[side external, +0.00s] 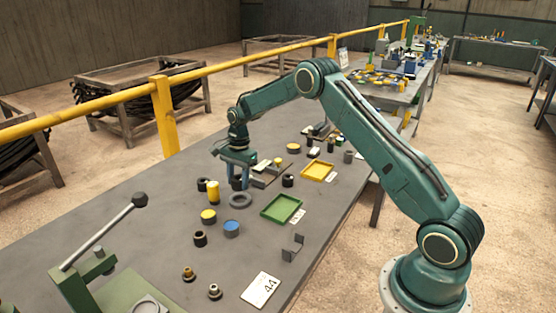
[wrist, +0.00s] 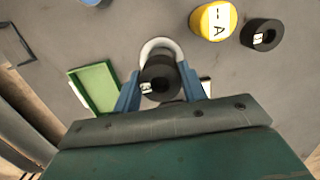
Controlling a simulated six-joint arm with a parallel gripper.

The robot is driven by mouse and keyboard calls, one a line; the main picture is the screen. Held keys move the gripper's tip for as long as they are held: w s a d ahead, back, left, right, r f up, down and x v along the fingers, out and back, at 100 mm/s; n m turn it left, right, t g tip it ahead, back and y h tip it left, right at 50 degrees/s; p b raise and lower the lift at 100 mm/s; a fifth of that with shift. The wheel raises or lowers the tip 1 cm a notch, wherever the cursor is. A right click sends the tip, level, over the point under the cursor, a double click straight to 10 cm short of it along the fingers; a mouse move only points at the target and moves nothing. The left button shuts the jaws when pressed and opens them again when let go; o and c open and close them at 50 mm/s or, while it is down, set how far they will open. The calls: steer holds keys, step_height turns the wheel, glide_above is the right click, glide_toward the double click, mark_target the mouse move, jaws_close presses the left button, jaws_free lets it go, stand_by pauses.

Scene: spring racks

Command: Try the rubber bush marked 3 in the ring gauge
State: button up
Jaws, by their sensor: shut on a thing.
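My gripper (wrist: 160,90) is shut on a black rubber bush (wrist: 160,76), held between its two blue fingers. The bush has a dark hole and a small pale label, too small to read surely. In the side view my gripper (side external: 237,176) holds the bush (side external: 236,184) near the grey ring gauge (side external: 241,203), which lies flat on the bench. In the wrist view the ring gauge (wrist: 158,43) shows as a pale arc behind the bush, which hides the rest. The bush looks above the ring's near part, not seated; the exact gap cannot be told.
A yellow cylinder (side external: 213,191) and another black bush (side external: 202,184) stand left of the ring. A green tray (side external: 281,208) lies to its right, a yellow tray (side external: 317,170) farther back. A blue-topped cylinder (side external: 231,228) and a lever press (side external: 95,250) are nearer the camera.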

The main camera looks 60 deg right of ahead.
steer(key=shift+f, duration=2.05)
steer(key=shift+f, duration=0.25)
stand_by(0.9)
steer(key=o, duration=1.1)
steer(key=r, duration=0.4)
steer(key=d+r, duration=0.1)
steer(key=r, duration=0.8)
steer(key=shift+d+r, duration=0.15)
steer(key=shift+d, duration=0.15)
steer(key=shift+r, duration=0.2)
